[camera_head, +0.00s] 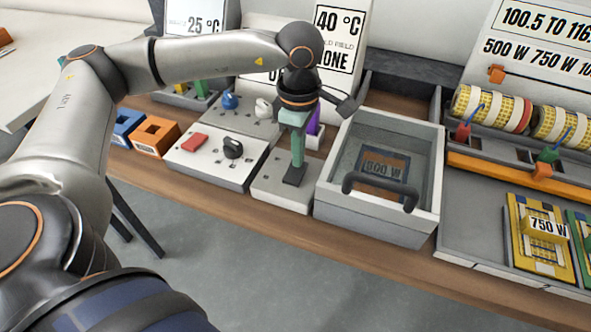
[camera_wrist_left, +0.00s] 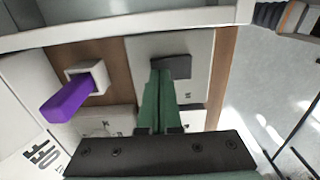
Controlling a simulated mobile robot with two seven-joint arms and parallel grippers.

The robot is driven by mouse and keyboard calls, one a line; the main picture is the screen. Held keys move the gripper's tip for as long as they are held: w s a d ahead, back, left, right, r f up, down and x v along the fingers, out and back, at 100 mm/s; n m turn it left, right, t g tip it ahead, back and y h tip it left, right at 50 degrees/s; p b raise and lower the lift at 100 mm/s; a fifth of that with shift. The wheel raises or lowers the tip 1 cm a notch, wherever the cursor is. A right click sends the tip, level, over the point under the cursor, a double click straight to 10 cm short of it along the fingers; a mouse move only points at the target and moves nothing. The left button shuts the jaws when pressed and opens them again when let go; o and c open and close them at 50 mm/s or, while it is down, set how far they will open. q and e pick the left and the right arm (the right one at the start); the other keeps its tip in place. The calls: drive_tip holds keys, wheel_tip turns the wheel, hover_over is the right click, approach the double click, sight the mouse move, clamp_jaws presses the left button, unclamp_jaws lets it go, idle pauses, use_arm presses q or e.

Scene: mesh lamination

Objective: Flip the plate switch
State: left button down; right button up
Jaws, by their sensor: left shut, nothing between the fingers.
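The switch I take for the plate switch is a small dark block (camera_head: 295,174) on a light grey panel (camera_head: 268,188), left of the grey bin. In the left wrist view the dark block (camera_wrist_left: 173,67) sits at the far end of my fingers on the pale panel (camera_wrist_left: 197,52). My left gripper (camera_head: 298,160) points down over it, its green fingers shut and empty. In the left wrist view the fingertips (camera_wrist_left: 160,74) overlap the block's edge; I cannot tell whether they touch it. The fingers hide part of the block.
A grey bin (camera_head: 430,160) with a dark handle (camera_head: 381,190) stands close on the right. A purple lever (camera_wrist_left: 72,100) stands behind the panel. On the left is a panel with a red button (camera_head: 194,144) and a black knob (camera_head: 233,148). The bench's front edge is clear.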

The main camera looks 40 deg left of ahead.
use_arm(q)
drive_tip(key=shift+f, duration=0.3)
drive_tip(key=shift+r, duration=0.1)
drive_tip(key=shift+r+p, duration=2.1)
drive_tip(key=shift+r, duration=1.4)
